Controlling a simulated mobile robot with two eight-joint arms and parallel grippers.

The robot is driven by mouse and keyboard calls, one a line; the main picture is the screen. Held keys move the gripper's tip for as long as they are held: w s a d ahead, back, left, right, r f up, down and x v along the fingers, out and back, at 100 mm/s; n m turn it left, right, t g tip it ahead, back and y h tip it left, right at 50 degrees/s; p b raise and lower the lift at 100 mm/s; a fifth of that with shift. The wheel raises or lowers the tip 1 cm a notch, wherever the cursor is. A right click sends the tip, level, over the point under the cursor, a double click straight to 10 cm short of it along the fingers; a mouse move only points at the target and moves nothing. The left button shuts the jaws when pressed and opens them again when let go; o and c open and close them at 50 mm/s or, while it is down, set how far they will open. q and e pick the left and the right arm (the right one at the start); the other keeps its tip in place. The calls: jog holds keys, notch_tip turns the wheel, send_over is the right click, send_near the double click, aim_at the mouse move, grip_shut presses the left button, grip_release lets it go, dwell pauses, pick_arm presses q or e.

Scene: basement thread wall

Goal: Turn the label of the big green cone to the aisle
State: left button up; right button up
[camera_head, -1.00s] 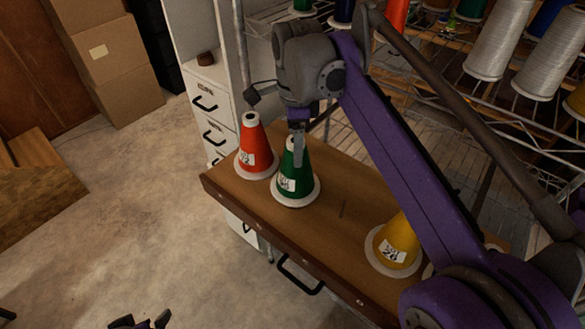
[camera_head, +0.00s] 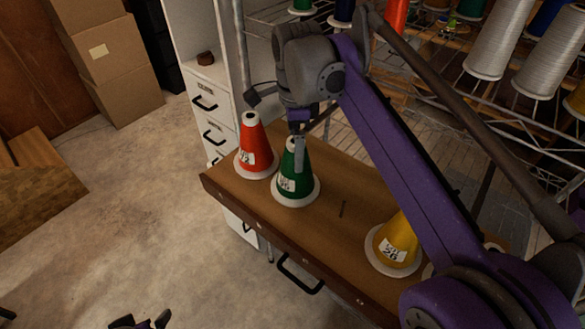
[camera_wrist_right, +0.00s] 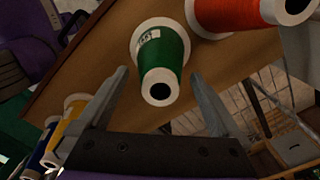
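The big green cone (camera_head: 296,187) stands upright on the brown wooden board, between the red cone (camera_head: 256,150) and the yellow cone (camera_head: 397,243). Its white label (camera_head: 286,184) faces the front left in the head view. In the right wrist view the green cone (camera_wrist_right: 164,54) shows its dark top hole, with the label (camera_wrist_right: 148,36) up near the base. My right gripper (camera_head: 298,160) is down at the green cone's upper part. Its fingers (camera_wrist_right: 158,75) stand open on either side, with gaps showing. My left gripper (camera_head: 141,321) shows only partly at the bottom edge, away from the cones.
The wooden board (camera_head: 335,190) has a bare stretch between the green and yellow cones. The red cone stands close to the green one. A wire rack with spools (camera_head: 497,45) is behind. White drawers (camera_head: 209,103) stand at the back left, and cardboard boxes (camera_head: 115,60) on the floor.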

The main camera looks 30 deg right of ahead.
pick_arm(q)
jog(key=shift+w+r+p, duration=0.45)
jog(key=shift+r+p, duration=0.1)
jog(key=shift+r, duration=0.3)
pick_arm(e)
notch_tip(320, 180, up, 11)
jog(key=shift+f, duration=0.15)
